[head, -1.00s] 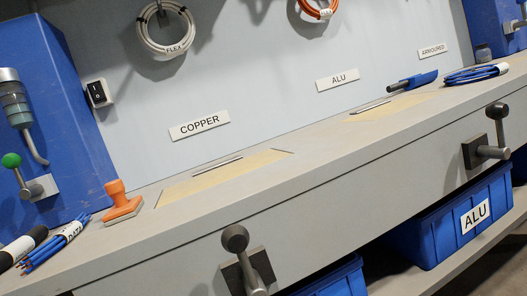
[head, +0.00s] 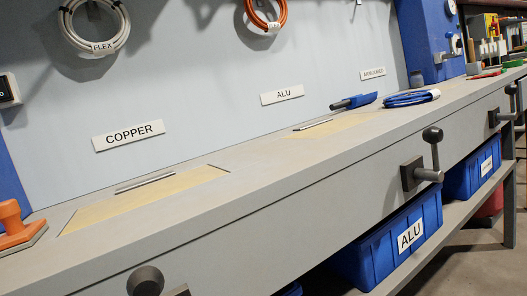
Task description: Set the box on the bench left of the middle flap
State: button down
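My gripper does not show in this view. The grey bench (head: 265,185) runs from the lower left to the upper right. A yellow flap (head: 330,126) lies flush in its top below the ALU sign (head: 282,95). Another yellow flap (head: 150,195) lies to its left below the COPPER sign (head: 128,135). The bench top between these flaps is bare. A blue box labelled ALU (head: 375,262) stands on the shelf under the bench. A second blue box (head: 463,179) stands farther right on that shelf, its label too small to read. Which box the task means cannot be told.
Levers stick out of the bench front, one (head: 425,165) above the ALU box and a knob (head: 145,282) nearer. An orange tool (head: 15,228) lies at left. A blue-handled tool (head: 355,101) and blue cable coil (head: 410,98) lie right of the ALU flap.

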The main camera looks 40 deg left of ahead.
aim_at(260, 160)
jog(key=i, duration=0.85)
jog(key=z, duration=0.05)
